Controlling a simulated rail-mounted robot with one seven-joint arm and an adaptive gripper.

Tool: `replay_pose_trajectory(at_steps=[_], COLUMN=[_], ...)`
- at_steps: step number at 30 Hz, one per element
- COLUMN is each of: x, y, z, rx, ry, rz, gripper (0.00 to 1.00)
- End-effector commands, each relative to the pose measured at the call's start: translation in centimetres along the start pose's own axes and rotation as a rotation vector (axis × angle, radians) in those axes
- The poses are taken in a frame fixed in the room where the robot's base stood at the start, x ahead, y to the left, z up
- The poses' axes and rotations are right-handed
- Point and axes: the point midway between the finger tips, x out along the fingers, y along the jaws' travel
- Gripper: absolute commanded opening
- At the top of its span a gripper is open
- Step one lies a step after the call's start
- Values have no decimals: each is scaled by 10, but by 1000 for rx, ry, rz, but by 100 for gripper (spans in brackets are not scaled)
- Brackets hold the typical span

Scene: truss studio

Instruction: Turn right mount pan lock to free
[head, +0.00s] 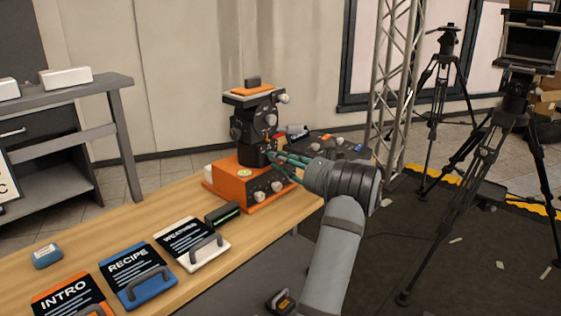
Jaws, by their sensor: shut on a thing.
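The mount is a black pan-tilt head (259,122) with pale knobs, an orange-trimmed top plate (253,95) and an orange base box (236,183) with several round knobs on its front. It stands upright at the far end of the wooden table. My gripper (274,157) reaches in from the right, its greenish fingers shut at the lower right side of the black head, where the pan lock is. The fingers cover the lock, so its setting cannot be read.
A dark control panel (340,147) lies behind my gripper. A truss (397,70) and tripods (441,90) stand at right.

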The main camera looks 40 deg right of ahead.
Motion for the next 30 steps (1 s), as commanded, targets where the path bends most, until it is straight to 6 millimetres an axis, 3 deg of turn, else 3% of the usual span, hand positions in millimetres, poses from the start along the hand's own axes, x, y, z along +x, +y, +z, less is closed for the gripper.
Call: replay_pose_trajectory(at_steps=[10, 11, 19, 30], x=[0, 0, 0, -5], y=[-1, -1, -1, -1], z=[1, 1, 0, 0], rx=[-49, -49, -48, -48], ry=[-2, -2, -1, 0], rz=[-3, -3, -2, -2], gripper=[0, 27, 43, 44])
